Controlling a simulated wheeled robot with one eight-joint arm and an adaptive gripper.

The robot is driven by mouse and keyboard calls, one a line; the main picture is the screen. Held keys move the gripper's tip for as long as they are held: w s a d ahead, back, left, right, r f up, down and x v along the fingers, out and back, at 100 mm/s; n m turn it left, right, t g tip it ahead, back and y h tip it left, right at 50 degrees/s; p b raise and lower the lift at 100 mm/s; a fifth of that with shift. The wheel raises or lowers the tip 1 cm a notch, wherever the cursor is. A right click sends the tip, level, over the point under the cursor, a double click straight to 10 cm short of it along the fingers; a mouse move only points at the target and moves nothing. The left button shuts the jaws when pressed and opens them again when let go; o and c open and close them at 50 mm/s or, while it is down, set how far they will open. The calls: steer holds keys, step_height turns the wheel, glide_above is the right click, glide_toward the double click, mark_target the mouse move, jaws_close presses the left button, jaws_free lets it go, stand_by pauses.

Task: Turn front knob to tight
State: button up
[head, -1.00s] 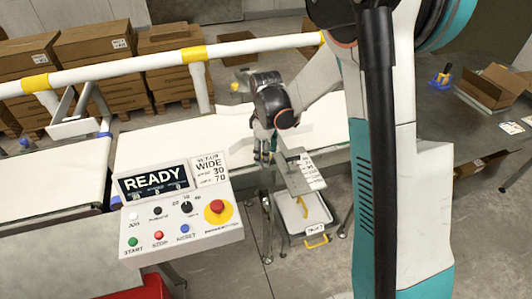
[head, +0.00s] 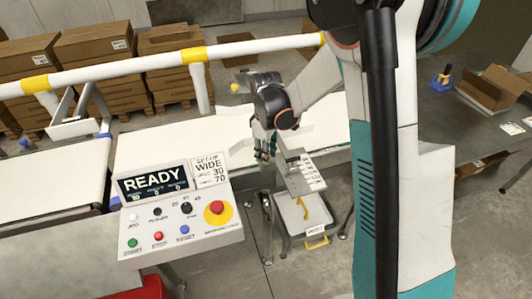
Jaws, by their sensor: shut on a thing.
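My gripper (head: 264,152) points down at the near edge of the belt, just right of the control panel. Its dark fingers are shut on the front knob, which they hide almost wholly, so its turn angle cannot be read. A yellow knob (head: 235,87) shows at the far side of the belt, apart from my gripper. The white belt (head: 175,140) runs behind and under my wrist.
The control panel (head: 150,222) stands close left of my gripper, with a red stop button (head: 217,207) and a READY display (head: 152,183). A white guard rail (head: 120,73) crosses behind.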

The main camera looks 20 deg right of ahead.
steer(key=m+b, duration=0.1)
steer(key=m, duration=1)
steer(key=shift+m+b, duration=0.3)
steer(key=m, duration=1)
steer(key=shift+m+b, duration=0.35)
steer(key=shift+m, duration=0.05)
steer(key=o, duration=1.1)
